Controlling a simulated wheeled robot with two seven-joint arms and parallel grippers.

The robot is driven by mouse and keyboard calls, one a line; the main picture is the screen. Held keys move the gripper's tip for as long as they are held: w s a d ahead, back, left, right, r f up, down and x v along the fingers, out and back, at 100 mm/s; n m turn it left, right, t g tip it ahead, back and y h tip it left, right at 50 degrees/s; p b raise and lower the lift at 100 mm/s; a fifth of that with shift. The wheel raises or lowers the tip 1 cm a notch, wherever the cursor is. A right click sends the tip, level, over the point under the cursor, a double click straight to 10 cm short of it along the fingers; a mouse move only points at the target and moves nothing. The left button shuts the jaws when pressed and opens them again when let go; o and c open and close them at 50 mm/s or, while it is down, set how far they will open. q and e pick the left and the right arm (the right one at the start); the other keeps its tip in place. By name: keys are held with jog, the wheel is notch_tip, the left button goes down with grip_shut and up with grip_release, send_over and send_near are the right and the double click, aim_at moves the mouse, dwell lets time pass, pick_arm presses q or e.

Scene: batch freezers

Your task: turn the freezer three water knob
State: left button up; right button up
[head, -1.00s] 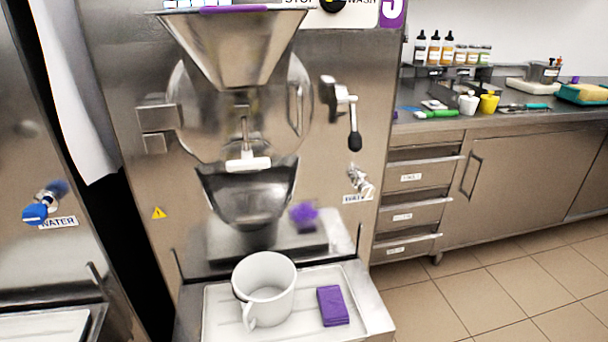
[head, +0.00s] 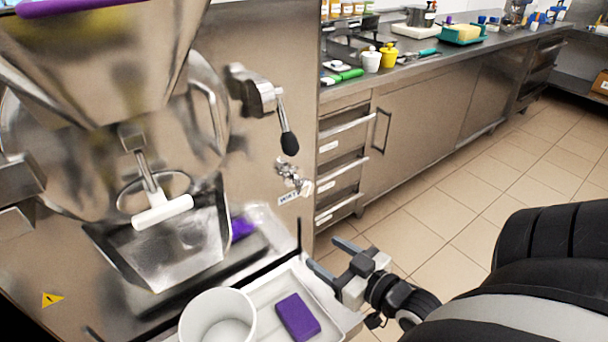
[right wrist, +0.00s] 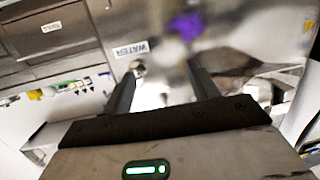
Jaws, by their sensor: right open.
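Freezer three's water tap (head: 290,174) is a small silvery fitting on the steel front, above a WATER label (head: 289,198). Its exact knob shape is too small to tell. My right gripper (head: 322,250) is open and empty, below and a little right of the tap, apart from it. In the right wrist view the open fingers (right wrist: 161,70) point at the steel front, with the upside-down WATER label (right wrist: 130,49) and the blurred tap (right wrist: 138,68) near the left fingertip. My left gripper is not in view.
The black-tipped lever (head: 289,142) hangs just above the tap. Floor (head: 440,225) is open to the right.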

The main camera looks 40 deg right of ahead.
jog(key=t+h, duration=0.2)
send_near(308, 190)
jog(key=shift+m, duration=0.3)
jog(key=w, duration=0.8)
jog(key=w+d, duration=0.1)
jog(key=w, duration=0.3)
jog(key=shift+r, duration=0.1)
jog(key=c, duration=1)
